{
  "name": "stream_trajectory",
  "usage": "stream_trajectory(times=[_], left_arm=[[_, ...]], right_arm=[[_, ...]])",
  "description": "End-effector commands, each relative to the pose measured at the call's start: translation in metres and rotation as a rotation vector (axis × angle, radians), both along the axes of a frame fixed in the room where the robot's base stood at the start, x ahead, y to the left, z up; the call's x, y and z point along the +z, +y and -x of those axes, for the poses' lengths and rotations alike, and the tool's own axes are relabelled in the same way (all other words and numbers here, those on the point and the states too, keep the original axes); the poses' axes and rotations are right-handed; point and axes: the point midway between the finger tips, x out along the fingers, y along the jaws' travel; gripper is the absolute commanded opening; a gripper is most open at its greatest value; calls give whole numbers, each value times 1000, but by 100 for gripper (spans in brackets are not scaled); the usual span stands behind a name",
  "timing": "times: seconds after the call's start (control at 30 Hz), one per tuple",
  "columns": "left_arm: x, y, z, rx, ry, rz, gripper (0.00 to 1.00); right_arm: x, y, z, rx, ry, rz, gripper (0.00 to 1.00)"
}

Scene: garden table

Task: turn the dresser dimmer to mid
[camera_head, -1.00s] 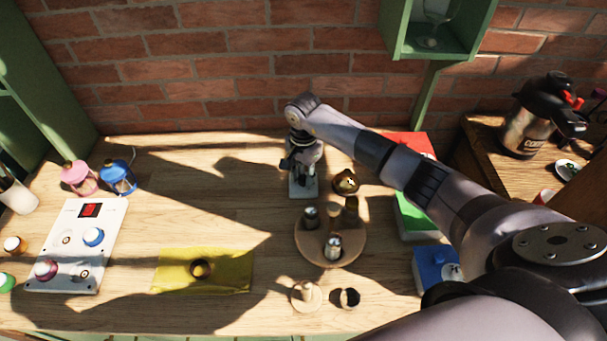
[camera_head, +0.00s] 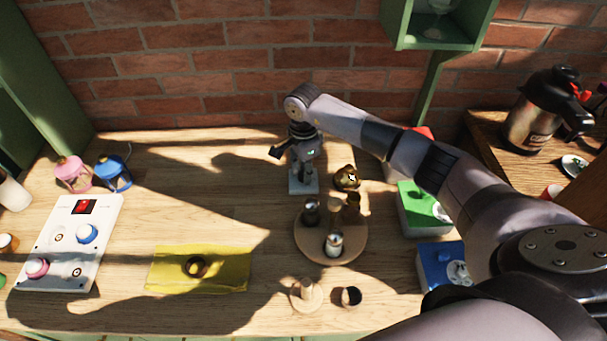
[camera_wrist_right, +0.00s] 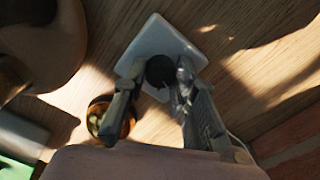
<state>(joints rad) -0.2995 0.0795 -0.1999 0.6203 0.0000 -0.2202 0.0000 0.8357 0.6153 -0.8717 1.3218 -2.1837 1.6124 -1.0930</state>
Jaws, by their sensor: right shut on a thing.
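The dresser dimmer is a pale square plate (camera_head: 303,184) at the back of the table, with a dark round knob (camera_wrist_right: 160,71) at its middle in the right wrist view. My right gripper (camera_wrist_right: 156,82) points down over the plate, with its two fingers on either side of the knob, shut on it. In the head view the right gripper (camera_head: 304,170) hides the knob, so its pointer setting cannot be read. My left gripper is not in view.
A brown pot (camera_head: 346,178) stands close right of the plate. A round wooden tray (camera_head: 346,247) with shakers is in front. Green (camera_head: 424,207) and blue (camera_head: 441,266) boxes stand right. A white panel (camera_head: 62,262) and yellow cloth (camera_head: 218,270) lie left.

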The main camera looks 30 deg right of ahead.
Motion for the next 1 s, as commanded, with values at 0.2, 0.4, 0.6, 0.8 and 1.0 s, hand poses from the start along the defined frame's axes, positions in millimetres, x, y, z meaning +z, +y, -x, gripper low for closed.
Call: stream_trajectory(times=[0.2, 0.4, 0.6, 0.8, 1.0], left_arm=[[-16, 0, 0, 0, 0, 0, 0], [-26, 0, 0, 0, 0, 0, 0], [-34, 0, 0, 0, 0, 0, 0], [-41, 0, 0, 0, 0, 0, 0], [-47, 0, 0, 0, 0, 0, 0]], right_arm=[[-1, -1, -2, -204, -5, 1, 0], [-1, -1, -1, -395, -5, 2, 0], [-1, -1, -2, -585, -6, 1, 0], [0, -1, -2, -776, -5, 0, 0], [0, -1, -2, -963, -6, -1, 0]])
